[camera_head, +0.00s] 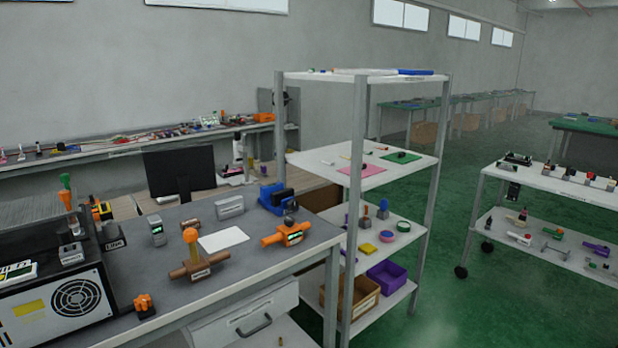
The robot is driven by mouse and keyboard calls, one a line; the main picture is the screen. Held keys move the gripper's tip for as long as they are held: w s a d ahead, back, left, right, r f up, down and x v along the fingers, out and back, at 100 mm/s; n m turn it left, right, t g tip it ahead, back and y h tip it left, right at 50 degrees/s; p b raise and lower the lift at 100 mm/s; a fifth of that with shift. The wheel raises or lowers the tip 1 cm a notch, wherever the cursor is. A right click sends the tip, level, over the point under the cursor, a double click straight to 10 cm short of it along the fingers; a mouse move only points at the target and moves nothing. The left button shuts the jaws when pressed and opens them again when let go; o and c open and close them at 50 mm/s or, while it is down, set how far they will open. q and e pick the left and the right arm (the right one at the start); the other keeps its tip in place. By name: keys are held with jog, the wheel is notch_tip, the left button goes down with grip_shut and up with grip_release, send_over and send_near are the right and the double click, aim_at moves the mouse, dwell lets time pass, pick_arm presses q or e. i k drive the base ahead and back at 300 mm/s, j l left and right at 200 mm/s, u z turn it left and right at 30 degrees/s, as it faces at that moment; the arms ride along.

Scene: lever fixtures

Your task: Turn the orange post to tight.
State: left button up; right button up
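The likely orange post (191,246) has a rounded top and stands upright on a brown pipe-like fixture (200,268) on the grey workbench (230,283). A small label is on the fixture, too small to read. Another orange fixture (285,235) with a dark round knob and a small green display sits to its right. An orange star-shaped knob (144,304) is near the front edge. Neither of my grippers shows in the head view.
A black power-supply box (55,305) stands at the bench's left end. A blue vise (276,198) is at the back right. A metal shelf unit (360,200) stands right of the bench, with green floor (460,310) beyond.

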aim_at(64, 196)
jog(key=u, duration=1.3)
jog(key=i+l+z, duration=0.35)
jog(key=z, duration=0.15)
